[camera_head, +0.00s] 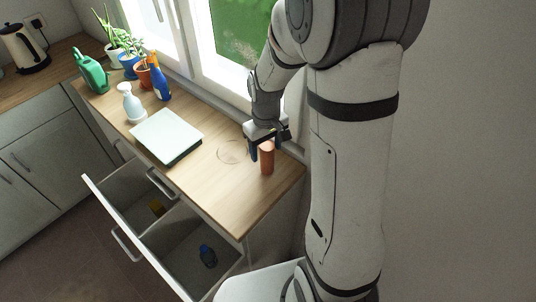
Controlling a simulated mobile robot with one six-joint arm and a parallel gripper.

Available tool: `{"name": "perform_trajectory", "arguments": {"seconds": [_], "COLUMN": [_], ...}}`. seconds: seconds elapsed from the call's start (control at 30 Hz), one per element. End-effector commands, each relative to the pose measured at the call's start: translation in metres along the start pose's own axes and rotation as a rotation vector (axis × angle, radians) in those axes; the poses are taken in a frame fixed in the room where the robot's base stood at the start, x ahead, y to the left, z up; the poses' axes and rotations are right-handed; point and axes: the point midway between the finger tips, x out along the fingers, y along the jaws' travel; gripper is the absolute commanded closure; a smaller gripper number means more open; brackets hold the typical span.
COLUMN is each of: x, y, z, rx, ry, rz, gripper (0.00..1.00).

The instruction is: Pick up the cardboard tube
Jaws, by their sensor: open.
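The cardboard tube (267,158) is a brown-orange cylinder standing upright on the right part of the wooden counter (245,201). My gripper (264,150) is open and reaches down at the tube's upper end. One dark finger shows just left of the tube, and the other seems to be behind or beside it. I cannot tell whether the fingers touch the tube.
A clear round dish (232,151) lies just left of the tube. A white flat box (166,136), a white bottle (131,103), a blue bottle (160,82) and potted plants (129,66) stand further left. Open drawers (128,205) jut out in front. The counter's front right is clear.

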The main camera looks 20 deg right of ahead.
Motion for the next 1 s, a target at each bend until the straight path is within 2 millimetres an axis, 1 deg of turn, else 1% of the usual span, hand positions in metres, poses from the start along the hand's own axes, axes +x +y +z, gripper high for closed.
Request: {"name": "perform_trajectory", "arguments": {"seconds": [0.13,0.23,0.33,0.53,0.57,1.0], "x": [0.020,0.030,0.035,0.035,0.035,0.035], "y": [0.004,0.004,0.004,0.004,0.004,0.005], "z": [0.000,0.000,0.000,0.000,0.000,0.000], "rx": [0.002,0.002,0.003,0.004,0.004,0.005], "ry": [-0.006,-0.003,-0.001,0.000,0.000,0.000], "rz": [-0.002,-0.001,0.000,0.000,0.000,0.000], "gripper": [0.38,0.38,0.38,0.38,0.39,0.75]}}
